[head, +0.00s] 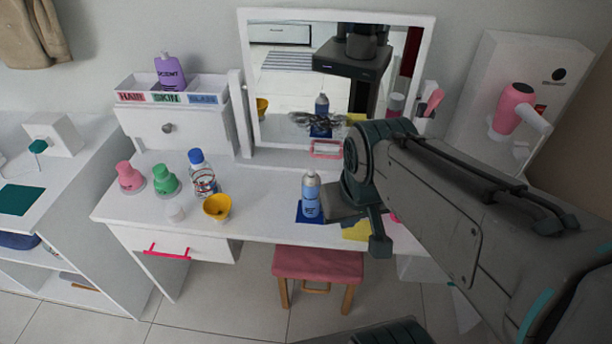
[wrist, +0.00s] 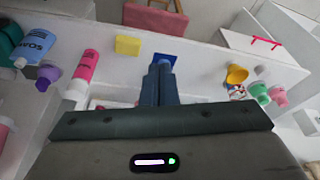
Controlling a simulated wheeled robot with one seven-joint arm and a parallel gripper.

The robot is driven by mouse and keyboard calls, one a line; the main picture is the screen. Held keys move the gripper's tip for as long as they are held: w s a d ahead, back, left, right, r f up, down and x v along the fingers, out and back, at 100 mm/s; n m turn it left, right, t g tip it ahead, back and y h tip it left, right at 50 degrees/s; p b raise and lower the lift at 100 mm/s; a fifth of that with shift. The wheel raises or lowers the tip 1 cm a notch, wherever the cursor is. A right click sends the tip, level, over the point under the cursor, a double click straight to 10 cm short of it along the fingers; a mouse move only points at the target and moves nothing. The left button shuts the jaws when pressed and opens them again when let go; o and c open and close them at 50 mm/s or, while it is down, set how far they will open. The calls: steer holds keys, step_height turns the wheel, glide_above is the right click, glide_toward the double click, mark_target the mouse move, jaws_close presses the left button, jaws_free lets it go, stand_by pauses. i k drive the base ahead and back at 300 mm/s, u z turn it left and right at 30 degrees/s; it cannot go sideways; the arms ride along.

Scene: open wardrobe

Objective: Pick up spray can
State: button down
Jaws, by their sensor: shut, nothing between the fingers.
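The spray can (head: 311,195) is light blue with a grey top. It stands upright on a dark blue square mat (head: 300,214) near the front edge of the white dressing table (head: 262,217). In the head view my gripper is just right of the can, and its fingertips cannot be made out there. In the wrist view my gripper (wrist: 160,70) is shut and empty, its fingers together and pointing toward the blue mat (wrist: 172,58). The can cannot be made out in the wrist view. Whether the fingers touch it is unclear.
A yellow bowl (head: 217,207), a clear bottle (head: 200,172), and green (head: 165,180) and pink (head: 130,177) containers stand left of the can. The mirror (head: 280,75) stands behind; a pink stool (head: 318,264) is below.

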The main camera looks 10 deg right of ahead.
mark_target(311, 185)
steer(key=u, duration=1.65)
steer(key=i, duration=1.15)
steer(key=z, duration=3.4)
